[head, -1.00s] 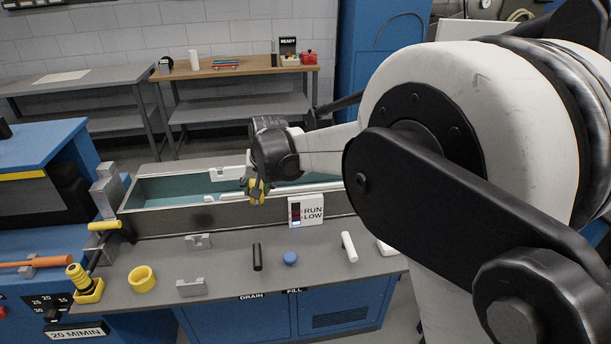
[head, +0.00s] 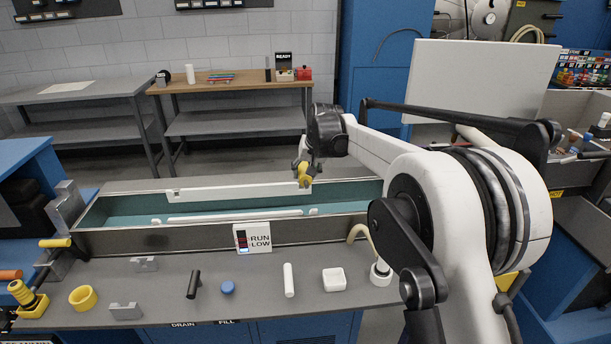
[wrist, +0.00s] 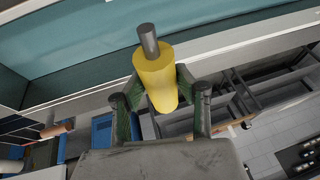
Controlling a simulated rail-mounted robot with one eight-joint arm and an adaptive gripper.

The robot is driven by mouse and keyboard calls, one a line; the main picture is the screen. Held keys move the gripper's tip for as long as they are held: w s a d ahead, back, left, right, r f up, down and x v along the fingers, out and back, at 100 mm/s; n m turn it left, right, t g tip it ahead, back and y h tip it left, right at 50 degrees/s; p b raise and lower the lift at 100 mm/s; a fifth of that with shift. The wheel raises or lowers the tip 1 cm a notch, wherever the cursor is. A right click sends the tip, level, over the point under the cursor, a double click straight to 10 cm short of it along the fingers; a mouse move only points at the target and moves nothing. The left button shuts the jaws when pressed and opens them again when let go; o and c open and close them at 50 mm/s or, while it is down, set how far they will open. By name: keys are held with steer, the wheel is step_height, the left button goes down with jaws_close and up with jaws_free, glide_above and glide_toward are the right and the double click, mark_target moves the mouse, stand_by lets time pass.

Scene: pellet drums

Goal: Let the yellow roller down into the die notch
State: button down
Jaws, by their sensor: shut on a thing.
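The yellow roller (head: 303,176) is in my gripper (head: 304,165), above the back rim of the trough in the head view. In the wrist view the roller (wrist: 156,80) is a yellow cylinder with a grey shaft end, clamped between the two fingers of my gripper (wrist: 157,100). The trough's teal interior lies beyond it there. A grey steel die-like block (head: 66,205) with a stepped top stands left of the trough, well away from the roller. I cannot make out a notch in it for certain.
The long trough (head: 160,240) holds a white bar (head: 235,215). A RUN/LOW sign (head: 252,238) stands at its front. On the counter are grey notched blocks (head: 125,311), a yellow ring (head: 83,297), a black cylinder (head: 194,284), a blue cap (head: 228,287) and a white rod (head: 289,280).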

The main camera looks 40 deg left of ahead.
steer(key=shift+s+a, duration=0.1)
stand_by(0.3)
steer(key=shift+f+b, duration=2)
steer(key=shift+f, duration=0.9)
steer(key=shift+b, duration=0.5)
steer(key=shift+f+b, duration=1.65)
steer(key=shift+f, duration=1.1)
steer(key=c, duration=1.2)
jaws_free()
steer(key=shift+r, duration=0.15)
